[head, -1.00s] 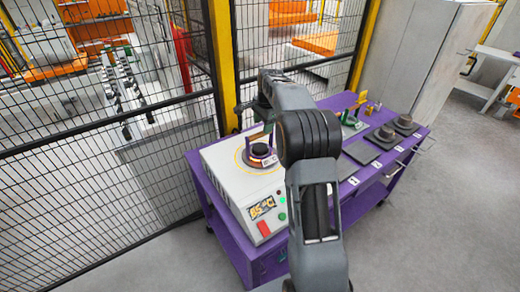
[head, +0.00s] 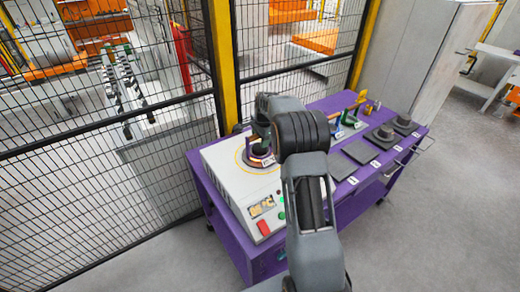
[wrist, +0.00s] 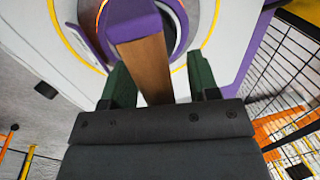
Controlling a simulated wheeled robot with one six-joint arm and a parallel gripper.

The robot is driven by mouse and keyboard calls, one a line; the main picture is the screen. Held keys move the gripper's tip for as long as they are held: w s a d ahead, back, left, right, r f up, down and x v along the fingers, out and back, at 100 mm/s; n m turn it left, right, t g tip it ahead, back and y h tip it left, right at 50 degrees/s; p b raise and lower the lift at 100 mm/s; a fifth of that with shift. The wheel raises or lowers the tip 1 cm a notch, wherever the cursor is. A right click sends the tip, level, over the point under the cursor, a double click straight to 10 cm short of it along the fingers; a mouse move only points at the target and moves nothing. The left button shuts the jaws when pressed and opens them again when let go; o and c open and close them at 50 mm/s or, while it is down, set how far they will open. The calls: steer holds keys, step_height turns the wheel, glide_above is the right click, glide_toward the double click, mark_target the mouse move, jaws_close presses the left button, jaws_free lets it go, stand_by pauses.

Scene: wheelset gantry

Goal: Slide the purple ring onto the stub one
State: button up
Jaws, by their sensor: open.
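The purple ring (head: 261,161) sits on the round plate of the white heater box in the head view, partly covered by my wrist. In the wrist view its purple rim (wrist: 178,12) shows at the top, with a brown bar (wrist: 154,68) with a purple end reaching toward me. My gripper (wrist: 162,82) is open, its green fingers on either side of the bar with gaps between. Two grey stubs (head: 386,131) (head: 404,119) stand on dark pads at the right of the bench. Their labels are too small to read, so I cannot tell which is stub one.
The white heater box (head: 225,170) with a display and buttons fills the left end of the purple bench (head: 232,245). Empty dark pads (head: 361,152) lie beside it. Small coloured items (head: 350,118) stand behind them. A mesh fence (head: 100,180) runs behind the bench.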

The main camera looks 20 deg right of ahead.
steer(key=shift+f, duration=0.25)
stand_by(0.5)
jaws_close()
stand_by(0.5)
